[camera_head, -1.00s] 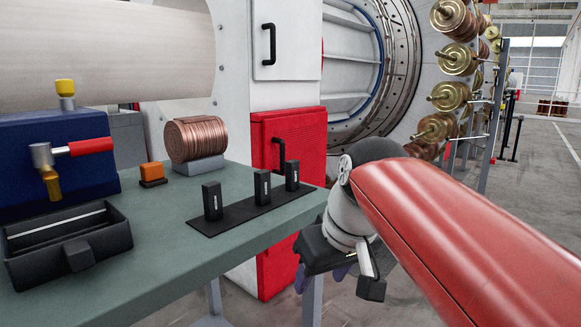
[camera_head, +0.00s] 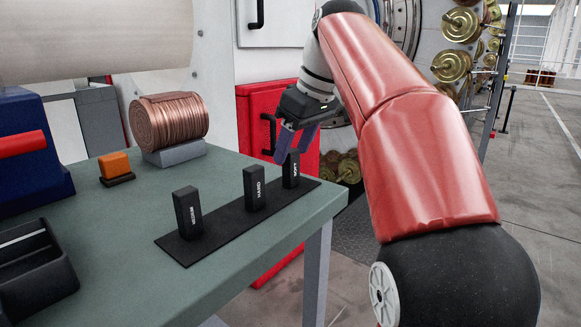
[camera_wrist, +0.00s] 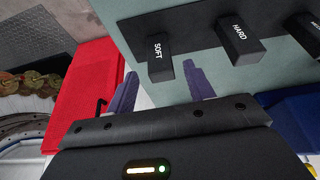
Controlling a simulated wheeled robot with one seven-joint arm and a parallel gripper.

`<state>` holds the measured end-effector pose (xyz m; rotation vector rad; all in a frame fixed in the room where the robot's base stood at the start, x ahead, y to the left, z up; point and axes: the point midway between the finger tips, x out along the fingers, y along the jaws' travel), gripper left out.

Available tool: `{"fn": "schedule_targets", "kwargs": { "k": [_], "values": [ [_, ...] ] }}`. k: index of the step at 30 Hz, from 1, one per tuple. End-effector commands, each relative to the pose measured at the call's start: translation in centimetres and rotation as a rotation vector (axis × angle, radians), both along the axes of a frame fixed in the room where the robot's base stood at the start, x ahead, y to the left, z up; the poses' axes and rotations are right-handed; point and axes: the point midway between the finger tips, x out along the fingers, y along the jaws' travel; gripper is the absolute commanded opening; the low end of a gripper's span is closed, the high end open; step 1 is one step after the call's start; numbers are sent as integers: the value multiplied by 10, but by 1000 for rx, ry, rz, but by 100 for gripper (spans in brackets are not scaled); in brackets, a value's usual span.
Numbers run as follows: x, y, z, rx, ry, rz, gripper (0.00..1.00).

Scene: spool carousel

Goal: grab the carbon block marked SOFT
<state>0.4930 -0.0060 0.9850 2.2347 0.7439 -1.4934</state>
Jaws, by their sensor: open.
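Three black carbon blocks stand upright on a dark mat (camera_head: 222,235). The SOFT block (camera_head: 291,171) is the rightmost in the head view and the leftmost in the wrist view (camera_wrist: 160,60). The HARD block (camera_head: 253,190) stands in the middle. A third block (camera_head: 187,213) stands at the left; its lettering is too small to read surely. My gripper (camera_head: 294,146) is open and empty, with purple fingers close by the SOFT block's top. In the wrist view the block shows between and beyond the fingertips (camera_wrist: 160,77). Contact cannot be told.
The blocks stand near the right edge of the green table (camera_head: 130,245). A copper wire spool (camera_head: 170,122) and an orange button (camera_head: 115,164) are farther left. A black tray (camera_head: 35,265) is at the near left. A red cabinet (camera_head: 262,105) stands behind the table.

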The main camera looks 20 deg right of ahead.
Motion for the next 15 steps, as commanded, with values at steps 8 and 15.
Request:
{"fn": "schedule_targets", "kwargs": {
  "k": [8,15],
  "values": [
    [6,8,-40,0,3,1,53],
    [10,10,-47,0,0,0,53]
  ]
}}
